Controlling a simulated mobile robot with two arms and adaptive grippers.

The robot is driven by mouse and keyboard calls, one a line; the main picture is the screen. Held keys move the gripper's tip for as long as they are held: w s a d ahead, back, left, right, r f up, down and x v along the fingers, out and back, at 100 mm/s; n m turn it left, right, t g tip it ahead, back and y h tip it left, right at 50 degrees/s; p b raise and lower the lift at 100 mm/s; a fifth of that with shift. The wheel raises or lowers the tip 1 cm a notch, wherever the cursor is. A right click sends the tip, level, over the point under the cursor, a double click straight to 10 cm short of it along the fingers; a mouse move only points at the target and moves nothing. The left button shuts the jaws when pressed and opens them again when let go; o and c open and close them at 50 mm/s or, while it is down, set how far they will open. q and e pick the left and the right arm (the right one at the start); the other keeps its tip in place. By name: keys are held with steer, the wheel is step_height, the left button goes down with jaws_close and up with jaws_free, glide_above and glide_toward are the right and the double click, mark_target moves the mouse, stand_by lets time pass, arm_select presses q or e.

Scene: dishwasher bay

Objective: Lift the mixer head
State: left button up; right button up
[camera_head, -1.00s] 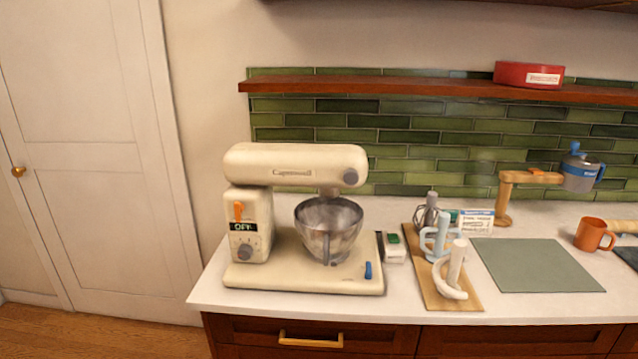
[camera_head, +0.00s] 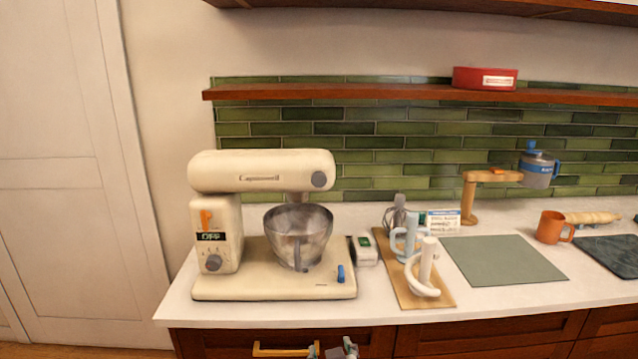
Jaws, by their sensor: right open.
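The cream stand mixer (camera_head: 217,236) stands at the left end of the white counter. Its mixer head (camera_head: 262,171) is down and level, reaching right over a steel bowl (camera_head: 298,236). An orange lever (camera_head: 206,219) sits on the column above an OFF display and a grey dial (camera_head: 214,263). A blue lever (camera_head: 341,273) is on the right of the base. My right gripper (camera_head: 333,350) shows only at the bottom edge, in front of the drawer and below the counter. It is open, empty and well apart from the mixer. My left gripper is out of view.
A wooden board (camera_head: 430,290) with mixer attachments lies right of the mixer. A green mat (camera_head: 503,260), an orange mug (camera_head: 552,227) and a wooden stand with a blue-topped jug (camera_head: 538,167) are farther right. A shelf (camera_head: 400,92) runs above. Space above the head is clear.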

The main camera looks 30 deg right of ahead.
steer(key=w+d+r+m+t+h, duration=0.1)
steer(key=w+d+r+t+h, duration=0.1)
steer(key=w+r, duration=0.35)
steer(key=w+d+r+m+t+h, duration=0.2)
steer(key=r, duration=0.6)
steer(key=t+h, duration=0.2)
steer(key=t, duration=0.2)
glide_toward(319, 182)
steer(key=shift+g, duration=0.3)
steer(key=p+x, duration=0.1)
steer(key=x, duration=0.3)
steer(key=p+x, duration=0.2)
steer(key=x, duration=0.3)
steer(key=shift+w+d+r, duration=0.1)
steer(key=shift+w+r, duration=0.05)
steer(key=shift+r, duration=0.2)
steer(key=shift+w+d+r, duration=0.15)
steer(key=shift+w+d, duration=0.15)
steer(key=shift+w, duration=0.3)
steer(key=shift+c, duration=0.2)
jaws_close()
